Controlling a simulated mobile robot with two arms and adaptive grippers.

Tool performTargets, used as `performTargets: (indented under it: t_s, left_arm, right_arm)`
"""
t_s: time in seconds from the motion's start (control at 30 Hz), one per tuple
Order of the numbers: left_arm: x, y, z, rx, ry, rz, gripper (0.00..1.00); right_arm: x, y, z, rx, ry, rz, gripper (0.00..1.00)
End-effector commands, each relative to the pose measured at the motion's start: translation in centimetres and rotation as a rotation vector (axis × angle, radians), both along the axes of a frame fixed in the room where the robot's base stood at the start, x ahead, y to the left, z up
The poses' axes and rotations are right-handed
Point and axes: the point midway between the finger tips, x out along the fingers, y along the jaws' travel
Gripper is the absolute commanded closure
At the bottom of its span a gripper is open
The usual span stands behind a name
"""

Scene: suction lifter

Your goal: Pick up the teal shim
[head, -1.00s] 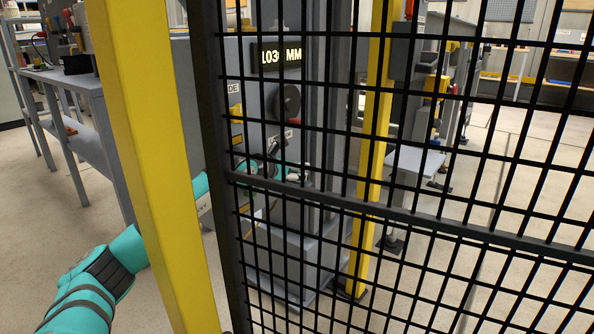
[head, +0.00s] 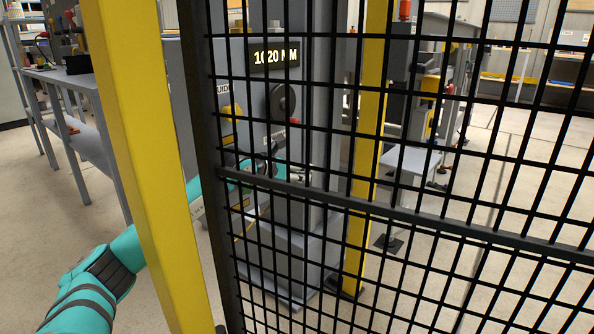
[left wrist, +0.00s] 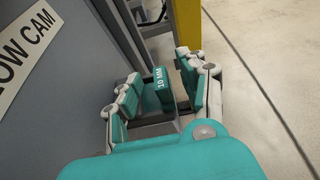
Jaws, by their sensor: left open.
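The teal shim (left wrist: 164,90), a small block marked "10 MM", shows in the left wrist view. My left gripper (left wrist: 158,82) is open, with one finger on each side of the shim. I cannot tell whether either finger touches it. In the head view my left arm reaches past the yellow post, and the left gripper (head: 268,165) is partly hidden behind the black mesh beside the grey machine. I cannot make out the shim there. My right gripper is in neither view.
A yellow post (head: 150,170) and black mesh guard (head: 420,222) stand in front of the grey machine (head: 250,110). Its display (head: 275,56) seems to read 1020 MM. A "LOW CAM" label (left wrist: 25,45) is on the grey wall beside the gripper. Open floor lies right.

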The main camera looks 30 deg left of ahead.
Motion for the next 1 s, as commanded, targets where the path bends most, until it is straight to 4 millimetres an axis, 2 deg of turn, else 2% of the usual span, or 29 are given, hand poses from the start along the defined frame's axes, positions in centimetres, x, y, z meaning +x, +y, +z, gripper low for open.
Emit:
performTargets:
  t_s: [0.23,0.33,0.47,0.73,1.0]
  left_arm:
    - [-0.2,0.0,0.1,0.0,0.0,0.0,0.58]
    - [-1.0,0.2,0.3,0.003,0.0,0.001,0.58]
    - [-3.1,0.3,1.2,0.008,0.001,0.0,0.58]
    - [-8.7,0.7,3.4,0.01,0.005,-0.001,0.58]
    - [-10.8,1.0,4.4,0.002,0.002,0.002,0.58]
  right_arm:
    - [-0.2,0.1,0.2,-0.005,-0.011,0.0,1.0]
    - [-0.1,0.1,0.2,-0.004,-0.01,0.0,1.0]
    - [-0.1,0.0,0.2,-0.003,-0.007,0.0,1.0]
    - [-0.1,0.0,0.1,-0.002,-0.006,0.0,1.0]
    - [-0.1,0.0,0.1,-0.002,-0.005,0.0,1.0]
